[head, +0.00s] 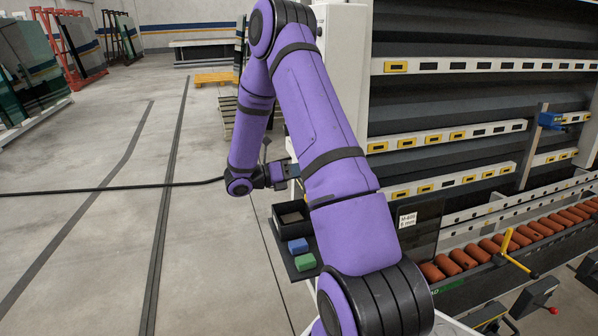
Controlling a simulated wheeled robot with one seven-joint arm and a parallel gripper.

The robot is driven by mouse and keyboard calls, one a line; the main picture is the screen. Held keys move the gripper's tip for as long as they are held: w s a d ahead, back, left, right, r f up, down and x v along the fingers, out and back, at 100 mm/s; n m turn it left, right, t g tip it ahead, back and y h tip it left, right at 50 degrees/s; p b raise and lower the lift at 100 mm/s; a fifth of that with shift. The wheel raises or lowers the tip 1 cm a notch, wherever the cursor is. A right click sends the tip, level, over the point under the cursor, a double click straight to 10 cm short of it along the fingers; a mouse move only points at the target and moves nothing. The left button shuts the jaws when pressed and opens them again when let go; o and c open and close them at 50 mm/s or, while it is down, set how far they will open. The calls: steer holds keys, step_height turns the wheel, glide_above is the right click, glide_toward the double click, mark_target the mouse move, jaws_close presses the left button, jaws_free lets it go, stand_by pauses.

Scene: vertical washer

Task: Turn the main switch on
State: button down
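My arm, in purple sleeves, reaches across the middle of the head view and bends down at its far end. My gripper (289,171) is small and dark at the end of the wrist, partly hidden behind my upper arm link. I cannot make out its fingers or whether it holds anything. No main switch can be clearly made out. A tall white cabinet (345,75) stands behind my arm at the washer's left end, with a small dark spot near its upper left edge. My arm hides part of the cabinet and the area below it.
The washer (450,90) with white rails and orange rollers (490,245) fills the right. Open floor with a dark cable (110,188) is left. Glass racks stand behind.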

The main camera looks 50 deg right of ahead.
steer(key=shift+w+m, duration=0.1)
steer(key=shift+m, duration=8.3)
steer(key=c, duration=1.2)
jaws_free()
steer(key=shift+o, duration=0.2)
steer(key=v, duration=1)
steer(key=shift+w+a, duration=0.25)
steer(key=shift+a, duration=0.05)
steer(key=shift+f, duration=0.1)
